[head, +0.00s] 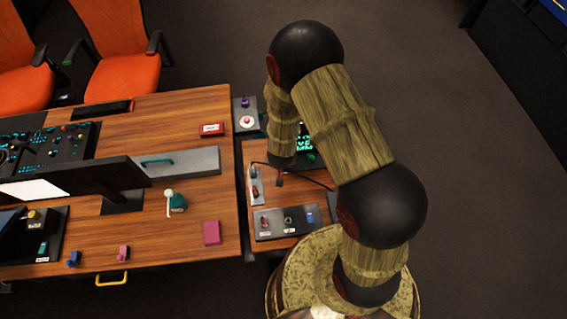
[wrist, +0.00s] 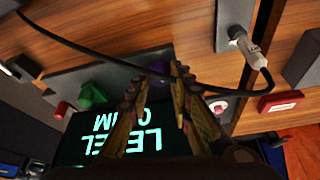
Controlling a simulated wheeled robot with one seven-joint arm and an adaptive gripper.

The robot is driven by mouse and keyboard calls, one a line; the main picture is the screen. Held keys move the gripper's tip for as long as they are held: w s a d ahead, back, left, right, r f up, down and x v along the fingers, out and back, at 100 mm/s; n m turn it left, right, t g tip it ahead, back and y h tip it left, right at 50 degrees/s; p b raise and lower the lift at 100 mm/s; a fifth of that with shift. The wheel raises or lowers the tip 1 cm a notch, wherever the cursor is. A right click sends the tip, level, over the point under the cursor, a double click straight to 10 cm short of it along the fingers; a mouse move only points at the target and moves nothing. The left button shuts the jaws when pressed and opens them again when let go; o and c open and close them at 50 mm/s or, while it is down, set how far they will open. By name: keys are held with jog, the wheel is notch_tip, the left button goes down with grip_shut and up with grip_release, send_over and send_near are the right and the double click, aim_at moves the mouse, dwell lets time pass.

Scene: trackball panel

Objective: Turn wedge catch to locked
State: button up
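I cannot tell for sure which control is the wedge catch. A purple part (wrist: 158,67) shows on a grey strip beyond my fingertips in the wrist view. A green wedge-shaped part (wrist: 92,96) and a red part (wrist: 62,110) sit farther left on that strip. My gripper (wrist: 156,80) is open, its two fingers apart with nothing between them. In the head view my gripper (head: 280,180) points down over the small right-hand desk, mostly hidden by my arm. A lit screen (wrist: 115,135) lies below the fingers, partly covered by them.
A black cable (wrist: 110,62) crosses just beyond the fingertips to a plug (wrist: 250,45). A red labelled box (wrist: 282,102) and a white-ringed red button (wrist: 218,107) are at right. A grey control panel (head: 276,236) stands at the desk's front. The large wooden desk (head: 200,250) is left.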

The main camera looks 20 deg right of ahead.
jog(key=o, duration=0.3)
jog(key=shift+o, duration=0.2)
jog(key=v, duration=1.2)
jog(key=shift+s+a+f, duration=0.1)
